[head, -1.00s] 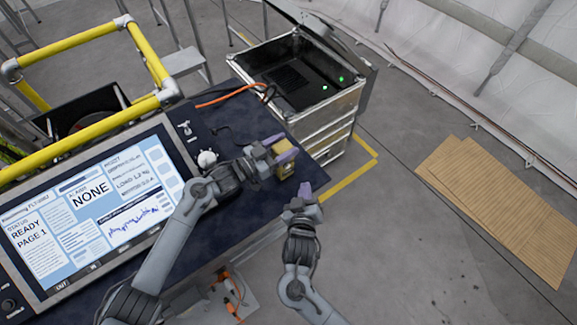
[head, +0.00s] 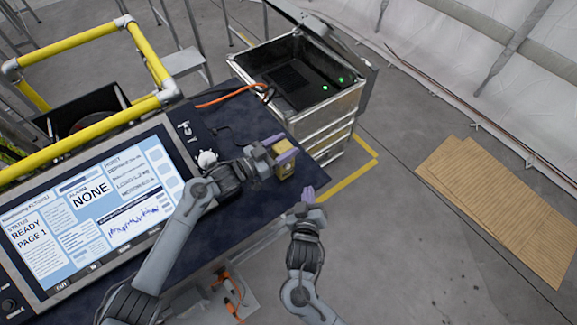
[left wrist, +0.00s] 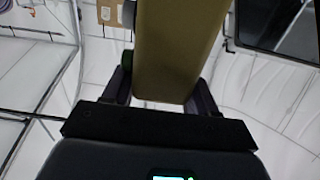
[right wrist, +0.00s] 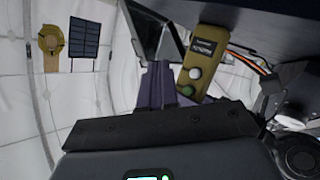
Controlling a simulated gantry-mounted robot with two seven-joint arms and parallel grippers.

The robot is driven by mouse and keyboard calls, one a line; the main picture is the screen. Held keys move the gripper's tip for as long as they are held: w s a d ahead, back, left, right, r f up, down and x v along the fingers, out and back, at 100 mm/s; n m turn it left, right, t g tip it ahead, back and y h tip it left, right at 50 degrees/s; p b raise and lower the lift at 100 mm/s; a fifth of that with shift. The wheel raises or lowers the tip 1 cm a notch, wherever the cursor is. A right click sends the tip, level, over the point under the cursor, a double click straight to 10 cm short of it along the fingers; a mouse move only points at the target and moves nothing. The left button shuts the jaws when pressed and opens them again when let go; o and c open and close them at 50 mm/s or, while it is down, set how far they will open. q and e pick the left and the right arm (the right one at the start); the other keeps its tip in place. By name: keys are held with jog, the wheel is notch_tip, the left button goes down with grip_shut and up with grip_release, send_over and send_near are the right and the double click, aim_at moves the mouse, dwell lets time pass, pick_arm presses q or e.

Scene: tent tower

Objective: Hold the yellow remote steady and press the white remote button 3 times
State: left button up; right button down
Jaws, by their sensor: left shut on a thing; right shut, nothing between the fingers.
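The yellow remote (head: 286,168) is held at the right end of the dark table, between the fingers of my left gripper (head: 282,154). In the left wrist view the remote's plain yellow body (left wrist: 178,50) fills the space between the fingers. The right wrist view shows the remote's face (right wrist: 205,48) with a dark label, a white button (right wrist: 195,73) and a green button (right wrist: 186,90) below it. My right gripper (head: 308,193) is shut and empty, below and right of the remote in the head view. Its purple fingertips (right wrist: 160,72) appear left of the buttons, apparently not touching them.
A large screen panel (head: 95,215) covers the left of the table (head: 240,215). An open metal case (head: 325,112) stands behind the remote. An orange cable (head: 225,97) runs to it. Yellow rails (head: 85,128) are at left. Cardboard (head: 495,210) lies on the open floor at right.

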jog(key=shift+s+d, duration=0.7)
jog(key=shift+s, duration=0.3)
jog(key=shift+w+a, duration=0.85)
jog(key=shift+w, duration=0.4)
jog(key=shift+w+a, duration=0.8)
jog(key=shift+w, duration=0.4)
jog(key=shift+w+a, duration=0.85)
jog(key=shift+w, duration=0.4)
jog(key=shift+w+a, duration=0.45)
jog(key=shift+w, duration=0.2)
jog(key=shift+s, duration=0.1)
jog(key=shift+s+d, duration=0.45)
jog(key=shift+s, duration=0.15)
jog(key=shift+s+d, duration=0.75)
jog(key=shift+s, duration=0.3)
jog(key=shift+s+d, duration=0.7)
jog(key=shift+s, duration=0.3)
